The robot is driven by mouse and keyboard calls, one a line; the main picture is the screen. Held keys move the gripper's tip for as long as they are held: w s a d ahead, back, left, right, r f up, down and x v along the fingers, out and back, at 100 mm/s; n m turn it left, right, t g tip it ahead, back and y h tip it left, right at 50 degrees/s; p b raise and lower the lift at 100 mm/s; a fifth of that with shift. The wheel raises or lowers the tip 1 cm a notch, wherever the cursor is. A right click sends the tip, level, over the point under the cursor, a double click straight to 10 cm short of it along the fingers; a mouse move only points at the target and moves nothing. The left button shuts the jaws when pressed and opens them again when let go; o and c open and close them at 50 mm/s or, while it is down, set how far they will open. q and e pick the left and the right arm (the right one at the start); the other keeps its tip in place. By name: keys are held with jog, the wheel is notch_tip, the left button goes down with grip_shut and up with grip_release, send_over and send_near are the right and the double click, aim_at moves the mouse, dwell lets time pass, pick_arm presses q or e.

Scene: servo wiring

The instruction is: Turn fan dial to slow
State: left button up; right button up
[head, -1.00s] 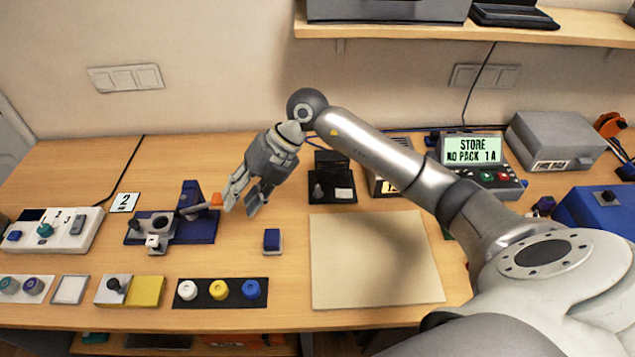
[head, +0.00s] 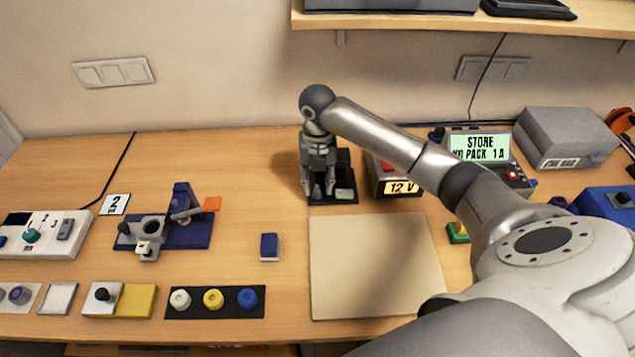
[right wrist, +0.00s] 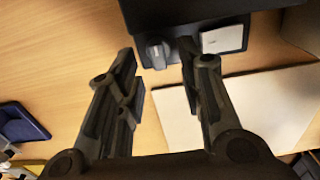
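A small black device (head: 346,160) stands on the wooden bench, with a grey knob and a pale label on its front plate. The grey knob (right wrist: 155,54) shows in the right wrist view, beside the pale label (right wrist: 221,39). My right gripper (head: 318,188) points down at the device and partly hides it in the head view. Its fingers are open, with the knob between or just beyond the tips; contact cannot be told. The knob's setting is too small to read. A teal dial (head: 31,236) is on a white panel at far left. My left gripper is not in view.
A box marked 12 V (head: 402,188) stands right of the black device. A beige mat (head: 375,265) lies in front, a blue block (head: 269,247) left of it. A blue fixture (head: 190,232) and a row of knobs (head: 213,299) are further left.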

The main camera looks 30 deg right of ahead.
aim_at(317, 192)
jog(key=shift+f, duration=0.9)
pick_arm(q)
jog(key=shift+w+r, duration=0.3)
pick_arm(e)
jog(key=shift+f, duration=0.3)
grip_shut()
